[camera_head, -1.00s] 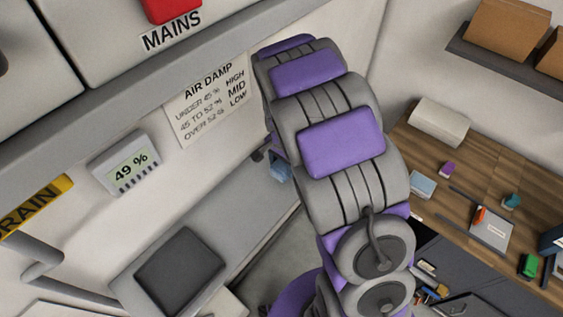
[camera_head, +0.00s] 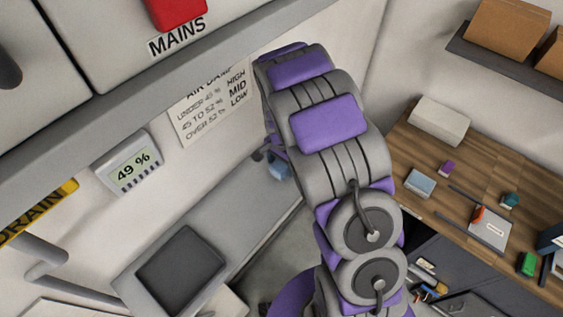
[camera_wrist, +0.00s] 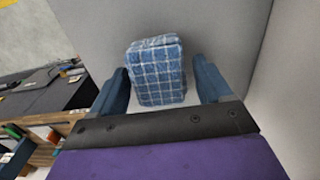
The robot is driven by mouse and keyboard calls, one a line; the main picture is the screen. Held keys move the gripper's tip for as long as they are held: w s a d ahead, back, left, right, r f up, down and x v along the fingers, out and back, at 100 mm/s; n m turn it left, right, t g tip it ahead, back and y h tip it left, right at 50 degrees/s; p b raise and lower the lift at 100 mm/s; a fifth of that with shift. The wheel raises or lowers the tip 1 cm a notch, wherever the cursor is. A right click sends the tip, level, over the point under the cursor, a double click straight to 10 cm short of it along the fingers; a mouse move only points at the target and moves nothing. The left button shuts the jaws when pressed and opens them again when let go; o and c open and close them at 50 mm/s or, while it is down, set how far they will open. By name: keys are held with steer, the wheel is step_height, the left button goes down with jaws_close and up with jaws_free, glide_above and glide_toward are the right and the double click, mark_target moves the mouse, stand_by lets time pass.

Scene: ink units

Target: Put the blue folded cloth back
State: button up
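The blue folded cloth, with a white check, shows between the two dark blue fingers of my gripper (camera_wrist: 160,78) in the wrist view, where the cloth (camera_wrist: 157,75) is upright in the picture. The left finger is close against its left edge. A narrow gap seems to show at its right edge. I cannot tell whether the fingers press on it. In the head view a small part of the cloth (camera_head: 278,166) shows beside the far end of my arm, over the far end of the grey counter (camera_head: 215,215). My fingers are hidden there.
A meter reading 49 % (camera_head: 130,166) and an air damp notice (camera_head: 212,105), listing high, mid and low, are on the wall. A dark square pad (camera_head: 180,270) lies on the counter. A wooden desk (camera_head: 465,165) with small objects stands at right. A drain pipe is at lower left.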

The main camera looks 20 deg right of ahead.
mark_target(282, 163)
steer(key=shift+o, duration=0.7)
steer(key=shift+r, duration=0.1)
step_height(282, 163, up, 12)
steer(key=shift+b, duration=0.45)
